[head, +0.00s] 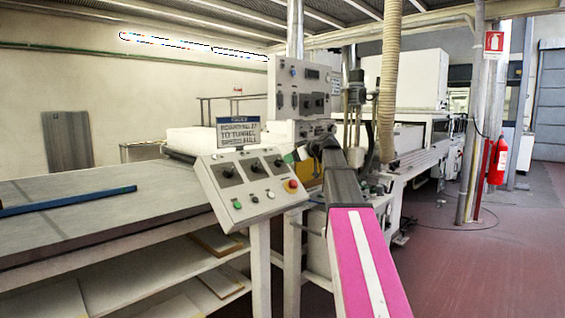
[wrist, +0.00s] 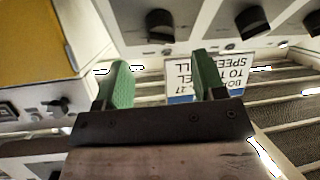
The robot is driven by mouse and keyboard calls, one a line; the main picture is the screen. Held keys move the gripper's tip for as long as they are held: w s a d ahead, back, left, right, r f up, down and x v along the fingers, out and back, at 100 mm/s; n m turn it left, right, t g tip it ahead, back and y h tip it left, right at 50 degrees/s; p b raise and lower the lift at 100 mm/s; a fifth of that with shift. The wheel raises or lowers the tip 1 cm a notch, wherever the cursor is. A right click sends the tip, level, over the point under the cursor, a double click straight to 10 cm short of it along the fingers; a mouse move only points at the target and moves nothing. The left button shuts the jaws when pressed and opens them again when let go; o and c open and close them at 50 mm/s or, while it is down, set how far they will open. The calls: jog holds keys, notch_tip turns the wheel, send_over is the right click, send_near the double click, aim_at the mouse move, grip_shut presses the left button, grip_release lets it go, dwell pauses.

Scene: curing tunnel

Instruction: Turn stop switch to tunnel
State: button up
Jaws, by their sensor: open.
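A slanted grey control panel (head: 236,203) stands at the middle of the head view. It has a row of three black rotary switches, the left (head: 228,171), middle (head: 254,166) and right (head: 279,162). Their labels are too small to read, so I cannot tell which is the stop switch. My gripper (head: 296,155) is just beyond the panel's upper right corner, partly hidden by my arm. In the wrist view my gripper (wrist: 158,82) has its green fingers apart with nothing between them. Black knobs (wrist: 160,25) show beyond the fingers, apart from them.
A sign (head: 238,135) with "TO TUNNEL" rises behind the panel; it shows upside down in the wrist view (wrist: 235,73). A taller control box (head: 300,90) stands behind. A table (head: 80,215) fills the left.

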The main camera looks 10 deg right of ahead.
aim_at(282, 160)
jog(key=x, duration=0.6)
jog(key=shift+a, duration=0.1)
jog(key=c, duration=0.9)
